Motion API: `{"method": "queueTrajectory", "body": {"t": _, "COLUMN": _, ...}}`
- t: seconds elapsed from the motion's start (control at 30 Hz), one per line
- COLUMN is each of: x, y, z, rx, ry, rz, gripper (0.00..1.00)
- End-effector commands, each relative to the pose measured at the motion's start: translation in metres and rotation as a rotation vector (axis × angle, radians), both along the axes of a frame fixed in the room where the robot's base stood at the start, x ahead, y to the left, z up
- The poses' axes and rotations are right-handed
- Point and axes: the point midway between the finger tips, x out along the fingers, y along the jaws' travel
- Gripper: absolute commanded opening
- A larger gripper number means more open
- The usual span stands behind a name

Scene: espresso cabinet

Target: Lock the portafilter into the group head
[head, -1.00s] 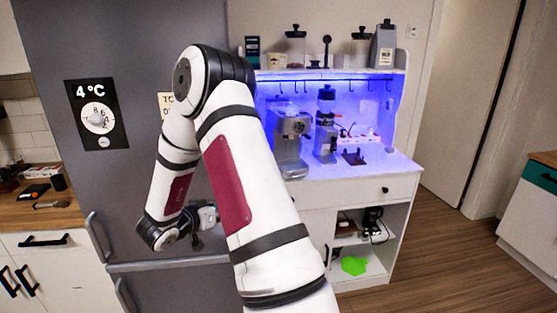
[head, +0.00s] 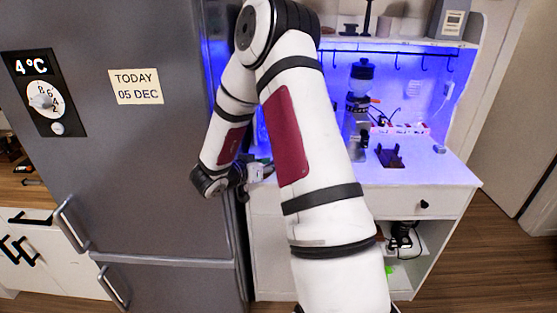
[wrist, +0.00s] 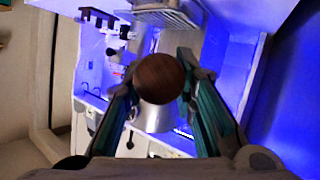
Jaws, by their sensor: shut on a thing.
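In the wrist view my gripper (wrist: 157,80) has its teal-lined fingers on either side of a round wooden end, which looks like the portafilter handle (wrist: 159,79) seen end-on. A metallic round part shows just below it in that picture; the rest of the portafilter is hidden. In the head view my gripper (head: 257,171) is small, beside the left side of the cabinet, and what it holds cannot be made out. The espresso machine with its group head is hidden behind my arm in the head view. A ribbed metal part at the wrist view's top may belong to it (wrist: 170,17).
The white cabinet (head: 425,178) carries a grinder (head: 361,105), a dark brown stand (head: 389,155) and a power strip (head: 408,128). A shelf (head: 405,43) runs above. The grey fridge (head: 150,170) stands close on the left. Open floor lies to the right.

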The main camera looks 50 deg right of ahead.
Motion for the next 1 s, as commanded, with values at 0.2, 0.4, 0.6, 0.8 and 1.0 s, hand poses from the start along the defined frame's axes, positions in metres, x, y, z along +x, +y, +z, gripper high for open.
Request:
{"method": "queueTrajectory", "body": {"t": 0.2, "x": 0.000, "y": 0.000, "z": 0.001, "rx": -0.002, "ry": -0.001, "rz": 0.000, "gripper": 0.00}}
{"method": "queueTrajectory", "body": {"t": 0.4, "x": 0.001, "y": 0.002, "z": 0.001, "rx": -0.006, "ry": 0.001, "rz": 0.000, "gripper": 0.00}}
{"method": "queueTrajectory", "body": {"t": 0.6, "x": 0.002, "y": -0.009, "z": 0.001, "rx": -0.009, "ry": 0.001, "rz": -0.007, "gripper": 0.00}}
{"method": "queueTrajectory", "body": {"t": 0.8, "x": 0.006, "y": -0.027, "z": 0.000, "rx": -0.008, "ry": 0.001, "rz": -0.006, "gripper": 0.00}}
{"method": "queueTrajectory", "body": {"t": 1.0, "x": 0.009, "y": -0.044, "z": 0.000, "rx": -0.008, "ry": 0.000, "rz": -0.005, "gripper": 0.00}}
